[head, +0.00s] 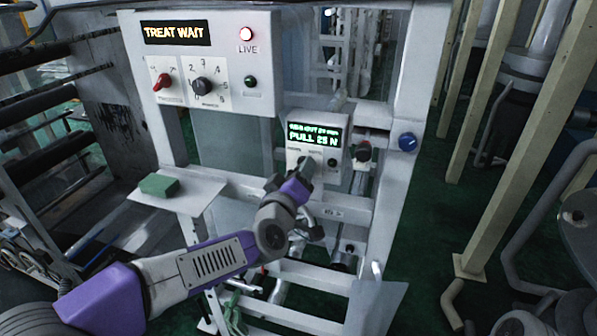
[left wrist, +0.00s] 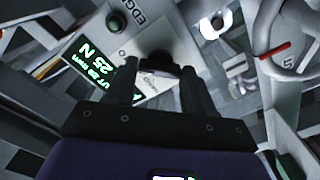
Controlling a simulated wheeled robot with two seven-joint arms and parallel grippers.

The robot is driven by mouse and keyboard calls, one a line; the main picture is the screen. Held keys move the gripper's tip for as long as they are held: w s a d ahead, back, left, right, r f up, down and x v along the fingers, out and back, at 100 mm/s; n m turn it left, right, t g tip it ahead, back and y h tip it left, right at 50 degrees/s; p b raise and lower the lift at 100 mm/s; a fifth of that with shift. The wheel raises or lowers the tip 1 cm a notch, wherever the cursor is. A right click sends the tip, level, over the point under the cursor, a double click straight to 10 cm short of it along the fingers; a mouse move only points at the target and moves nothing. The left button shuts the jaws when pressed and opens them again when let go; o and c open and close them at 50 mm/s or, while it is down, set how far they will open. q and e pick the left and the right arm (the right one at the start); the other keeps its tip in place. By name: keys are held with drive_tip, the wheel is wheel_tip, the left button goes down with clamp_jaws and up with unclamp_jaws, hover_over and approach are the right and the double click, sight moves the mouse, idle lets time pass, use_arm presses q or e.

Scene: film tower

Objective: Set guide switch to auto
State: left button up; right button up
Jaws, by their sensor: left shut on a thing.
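The guide switch (left wrist: 157,60) is a dark knob on the small white panel (left wrist: 150,92), between the fingertips of my left gripper (left wrist: 158,76) in the left wrist view. My left gripper is shut on this knob. In the head view my left gripper (head: 305,170) reaches up to the panel's lower left and covers the knob. The panel's green display (head: 314,134) reads "PULL 25 N" on its lower line. The knob's pointing direction and its printed labels are too small to read. My right gripper is not in view.
Above is a larger white box with a "TREAT WAIT" display (head: 175,33), a lit LIVE lamp (head: 246,34), a red switch (head: 162,82) and a numbered black selector (head: 203,87). A green block (head: 159,185) lies on a shelf (head: 196,198) at left. A blue knob (head: 407,142) is at right.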

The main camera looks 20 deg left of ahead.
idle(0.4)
use_arm(q)
drive_tip(key=o, duration=1)
drive_tip(key=shift+o, duration=0.2)
drive_tip(key=s, duration=0.7)
drive_tip(key=shift+s+b, duration=0.3)
drive_tip(key=shift+s, duration=0.05)
drive_tip(key=shift+a+f, duration=0.1)
